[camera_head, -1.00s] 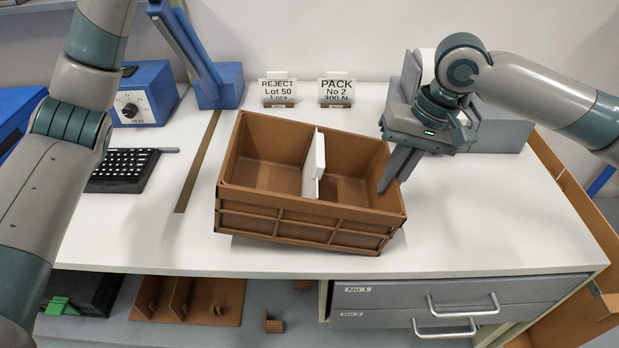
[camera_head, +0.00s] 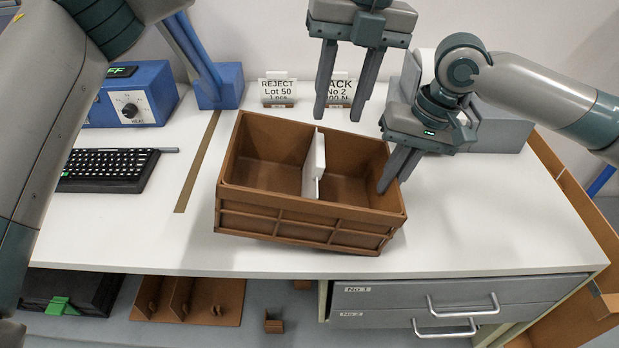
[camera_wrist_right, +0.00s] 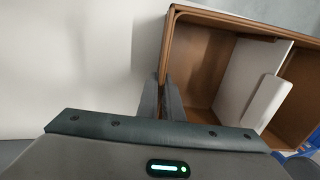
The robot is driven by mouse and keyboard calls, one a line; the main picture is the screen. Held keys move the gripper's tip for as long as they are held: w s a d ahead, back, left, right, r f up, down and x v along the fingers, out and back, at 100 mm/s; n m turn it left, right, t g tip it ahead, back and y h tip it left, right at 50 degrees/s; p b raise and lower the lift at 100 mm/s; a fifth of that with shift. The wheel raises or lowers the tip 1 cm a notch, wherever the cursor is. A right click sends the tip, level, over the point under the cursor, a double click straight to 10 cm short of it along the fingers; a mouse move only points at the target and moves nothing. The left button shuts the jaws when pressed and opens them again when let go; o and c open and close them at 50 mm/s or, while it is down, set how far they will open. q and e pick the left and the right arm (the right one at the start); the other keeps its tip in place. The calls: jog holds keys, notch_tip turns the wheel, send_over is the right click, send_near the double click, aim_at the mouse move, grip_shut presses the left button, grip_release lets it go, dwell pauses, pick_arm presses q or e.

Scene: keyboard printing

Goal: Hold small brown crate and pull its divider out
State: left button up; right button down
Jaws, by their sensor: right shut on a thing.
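The small brown crate (camera_head: 300,218) sits on the white table, turned slightly, open at the top. Its white divider (camera_head: 314,165) stands upright in it and parts it into two compartments; it also shows in the right wrist view (camera_wrist_right: 252,85). My right gripper (camera_head: 392,187) is shut on the crate's right wall, one finger inside and one outside; the wrist view shows the fingers (camera_wrist_right: 167,98) around the wall (camera_wrist_right: 169,50). My left gripper (camera_head: 341,112) is open and empty, pointing down above the back of the crate, apart from the divider.
A black keyboard (camera_head: 105,170) and a blue heater box (camera_head: 135,100) stand at the left, beside a blue post (camera_head: 218,88). A REJECT sign (camera_head: 278,92) and a partly hidden PACK sign stand behind the crate. The table's right front (camera_head: 480,220) is clear.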

aim_at(321, 148)
pick_arm(q)
jog(key=shift+a+f+y, duration=0.4)
jog(key=shift+f+y, duration=0.1)
jog(key=shift+f, duration=0.15)
pick_arm(e)
jog(key=shift+a+r, duration=0.1)
pick_arm(q)
jog(key=shift+f, duration=0.15)
jog(key=shift+x, duration=4.4)
grip_shut()
jog(key=shift+w+r, duration=0.1)
jog(key=shift+r, duration=0.1)
jog(key=v, duration=1)
jog(key=shift+d+r, duration=0.1)
jog(key=shift+r, duration=0.1)
